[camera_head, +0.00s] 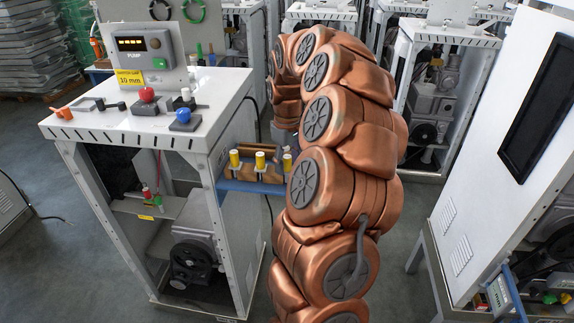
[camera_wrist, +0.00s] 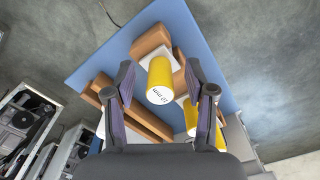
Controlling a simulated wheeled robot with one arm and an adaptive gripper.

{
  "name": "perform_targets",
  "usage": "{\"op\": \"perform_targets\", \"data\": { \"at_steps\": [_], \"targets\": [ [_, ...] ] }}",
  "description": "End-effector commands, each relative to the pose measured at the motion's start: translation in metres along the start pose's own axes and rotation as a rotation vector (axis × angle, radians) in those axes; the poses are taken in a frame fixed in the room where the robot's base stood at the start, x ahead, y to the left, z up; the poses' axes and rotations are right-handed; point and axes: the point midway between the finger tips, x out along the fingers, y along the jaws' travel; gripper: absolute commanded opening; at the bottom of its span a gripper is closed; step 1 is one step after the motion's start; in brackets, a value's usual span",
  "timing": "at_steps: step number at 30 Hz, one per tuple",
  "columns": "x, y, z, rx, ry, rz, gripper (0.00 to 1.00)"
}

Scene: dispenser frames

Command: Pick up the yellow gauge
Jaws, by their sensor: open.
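A yellow gauge (camera_wrist: 160,72) with a white, marked end face stands between my gripper's fingers in the wrist view; its small marking ends in "mm". My gripper (camera_wrist: 160,82) is open, with a finger on either side of the gauge and visible gaps. A second yellow gauge (camera_wrist: 190,117) is partly hidden behind the right finger. In the head view, three yellow gauges with white parts, left (camera_head: 234,159), middle (camera_head: 260,160) and right (camera_head: 287,163), stand in a row on the blue shelf (camera_head: 236,185).
The shelf juts from the side of a white pump bench (camera_head: 130,125) with a red knob (camera_head: 147,95) and a blue knob (camera_head: 183,115) on top. Brown blocks (camera_wrist: 151,40) sit beside the gauges. A white cabinet (camera_head: 500,150) stands at the right.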

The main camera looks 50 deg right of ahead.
Motion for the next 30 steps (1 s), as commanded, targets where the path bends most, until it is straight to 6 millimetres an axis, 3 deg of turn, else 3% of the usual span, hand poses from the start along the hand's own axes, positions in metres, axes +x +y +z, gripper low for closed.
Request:
{"op": "perform_targets", "data": {
  "at_steps": [6,22,30],
  "targets": [
    [0.0007,0.0001,0.0000,0.000,0.001,0.000,0.55],
    [0.0004,0.0000,0.0001,0.000,0.000,0.000,0.00],
    [0.0004,0.0000,0.0001,0.000,0.000,0.000,0.00]
  ]
}}
